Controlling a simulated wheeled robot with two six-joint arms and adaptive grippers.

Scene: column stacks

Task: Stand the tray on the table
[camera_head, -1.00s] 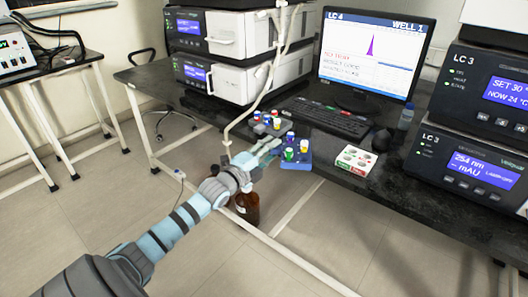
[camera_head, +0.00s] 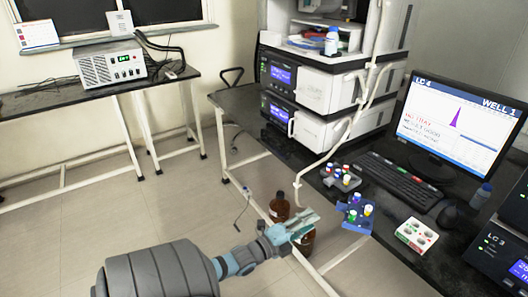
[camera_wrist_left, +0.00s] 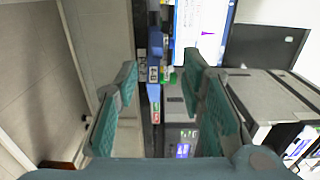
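A blue tray (camera_head: 352,226) with several coloured-capped vials sits at the front edge of the dark table (camera_head: 392,268), seemingly reaching slightly over it. In the left wrist view a narrow blue shape with labels, likely this tray (camera_wrist_left: 155,75), shows edge-on beyond the fingers. My left gripper (camera_head: 308,224) is just left of the blue tray, in front of the table edge, pointing at it. In the wrist view its two fingers (camera_wrist_left: 160,85) are apart with nothing clearly held. My right gripper is not in view.
A grey rack of vials (camera_head: 342,182) stands behind the blue tray, and a white tray (camera_head: 416,235) to its right. Keyboard (camera_head: 397,180), monitor (camera_head: 455,122) and stacked instruments (camera_head: 325,95) stand behind. Brown bottles (camera_head: 280,207) are below table level near my gripper.

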